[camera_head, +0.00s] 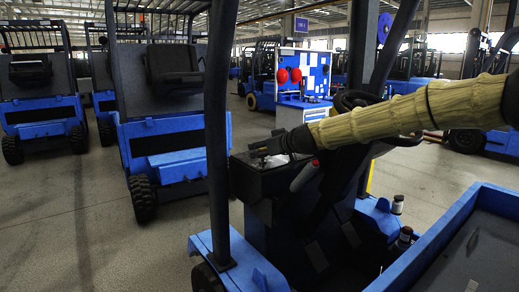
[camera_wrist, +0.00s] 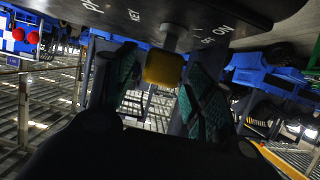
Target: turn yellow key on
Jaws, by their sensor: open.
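The yellow key (camera_wrist: 163,69) is a small block on a short grey stem, coming out of a dark panel (camera_wrist: 215,12) in the wrist view. White lettering beside it includes "KEY" and "ON". My gripper (camera_wrist: 164,62) has its two green-padded fingers open on either side of the key, with visible gaps between the pads and the key. In the head view my gripper (camera_head: 270,147) is at the top of the dark console (camera_head: 265,178) of a blue forklift. The key cannot be made out there.
A black upright post (camera_head: 217,130) stands left of the console. A steering wheel (camera_head: 362,100) is just behind my arm. A blue-rimmed tray (camera_head: 440,240) fills the lower right. Other blue forklifts (camera_head: 165,140) stand at the left, with clear floor between.

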